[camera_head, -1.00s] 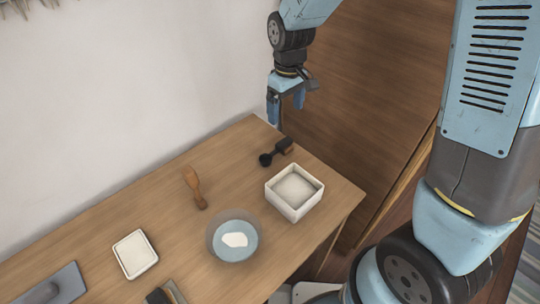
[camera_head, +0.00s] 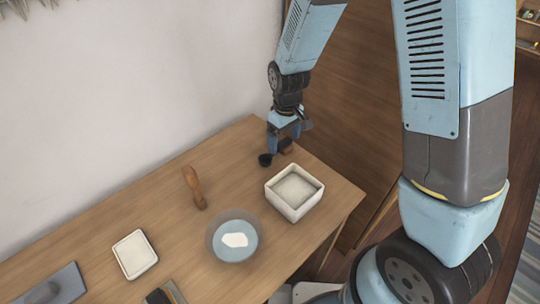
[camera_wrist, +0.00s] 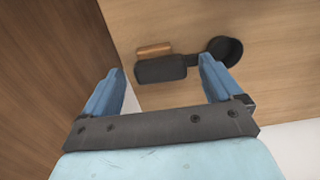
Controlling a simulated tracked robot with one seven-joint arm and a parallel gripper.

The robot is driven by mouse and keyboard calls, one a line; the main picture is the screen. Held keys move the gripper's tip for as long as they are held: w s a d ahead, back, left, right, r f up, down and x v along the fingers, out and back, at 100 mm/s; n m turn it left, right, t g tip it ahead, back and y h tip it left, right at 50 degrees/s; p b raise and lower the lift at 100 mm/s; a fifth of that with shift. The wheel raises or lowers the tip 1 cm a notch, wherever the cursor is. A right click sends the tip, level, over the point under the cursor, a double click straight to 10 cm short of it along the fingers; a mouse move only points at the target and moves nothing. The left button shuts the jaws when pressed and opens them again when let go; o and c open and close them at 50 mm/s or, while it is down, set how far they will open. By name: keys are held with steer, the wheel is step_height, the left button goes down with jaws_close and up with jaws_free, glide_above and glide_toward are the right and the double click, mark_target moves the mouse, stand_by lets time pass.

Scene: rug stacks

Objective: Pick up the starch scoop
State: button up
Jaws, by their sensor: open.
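The black starch scoop lies on the wooden table near its back right corner; in the head view its round bowl (camera_head: 265,160) shows to the left of my gripper (camera_head: 283,140), which partly hides the rest. In the wrist view the scoop's round cup (camera_wrist: 226,50) is at upper right and its thick dark handle block (camera_wrist: 162,69) lies in line between my fingertips, with a brown strip (camera_wrist: 153,50) along its side. My gripper is open and empty, its fingers pointing down just above the handle. I cannot tell the exact gap in height.
A white square box (camera_head: 294,211) stands right in front of the scoop. A bowl with white contents (camera_head: 220,254), a wooden-handled tool (camera_head: 195,190), a white square dish (camera_head: 148,262) and a grey flat tool (camera_head: 68,283) lie further left. The wall runs along the table's back edge.

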steer(key=shift+c, duration=0.2)
steer(key=c, duration=1.1)
